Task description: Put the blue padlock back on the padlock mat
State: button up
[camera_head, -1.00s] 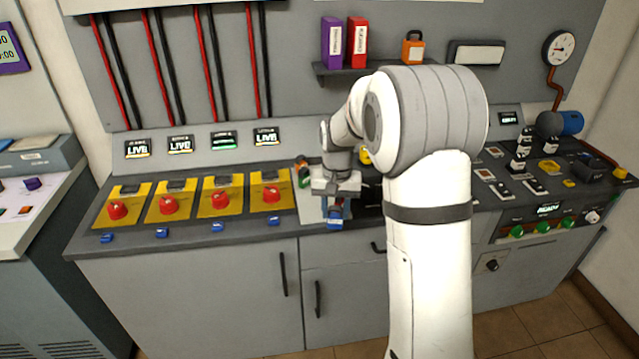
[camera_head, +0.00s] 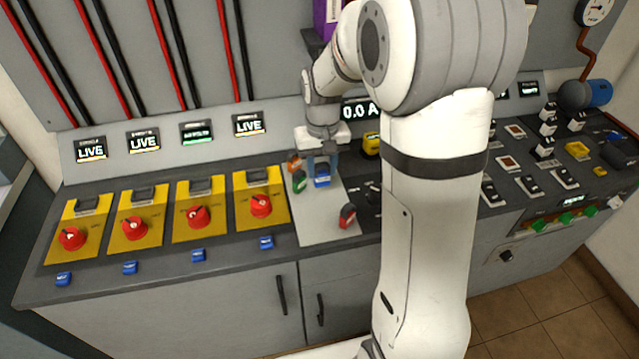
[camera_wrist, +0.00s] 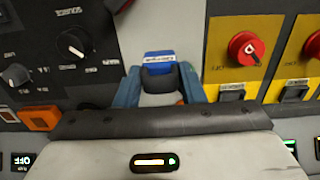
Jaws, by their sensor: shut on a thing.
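My gripper (camera_head: 322,164) is shut on the blue padlock (camera_head: 322,181), over the back part of the pale grey padlock mat (camera_head: 318,230). In the wrist view the blue padlock (camera_wrist: 159,60) sits between the two blue fingers of my gripper (camera_wrist: 160,82), with its dark shackle toward the palm. I cannot tell whether the padlock touches the mat. A green padlock (camera_head: 299,182) and an orange padlock (camera_head: 294,163) are on the mat just left of it. A red padlock (camera_head: 347,215) lies nearer the mat's front right.
Several yellow panels with red rotary switches (camera_head: 261,206) stand left of the mat, with small blue tags (camera_head: 266,242) along the counter edge. A yellow object (camera_head: 371,144) and dark controls are to the right. The mat's front middle is bare.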

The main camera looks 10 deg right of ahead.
aim_at(322, 185)
notch_tip(322, 185, down, 4)
jog(key=shift+f, duration=1.85)
jog(key=shift+f, duration=0.2)
jog(key=o, duration=1)
jog(key=shift+o, duration=0.2)
